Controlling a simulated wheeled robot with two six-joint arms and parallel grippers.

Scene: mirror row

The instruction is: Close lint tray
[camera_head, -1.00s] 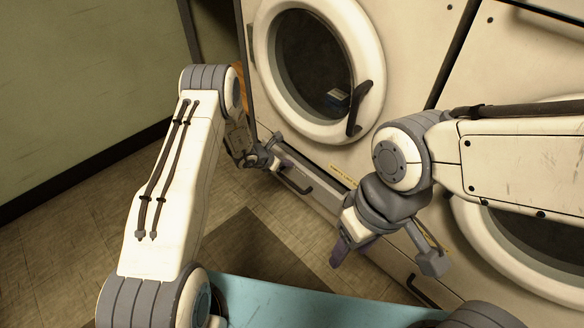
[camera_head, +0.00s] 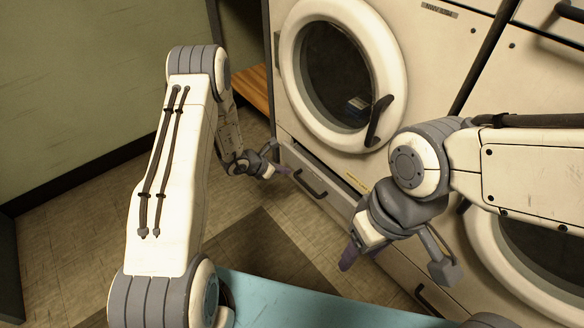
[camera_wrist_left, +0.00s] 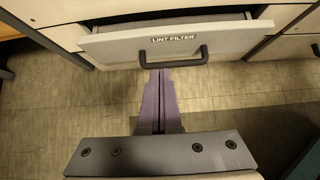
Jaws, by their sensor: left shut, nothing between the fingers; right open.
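The lint tray (camera_head: 330,199) is a low pale drawer under the left machine's round door. In the left wrist view its front (camera_wrist_left: 110,46) reads "LINT FILTER" and carries a dark bar handle (camera_wrist_left: 172,65). A grey strip of its inside shows behind the front, so it stands partly out. My right gripper (camera_head: 350,254) is open, further right.
The round washer door (camera_head: 398,62) with its dark handle is above the tray. Another machine (camera_head: 535,240) stands to the right. A wooden bench (camera_head: 250,86) is behind at the left. The tiled floor (camera_head: 75,235) is clear at the left.

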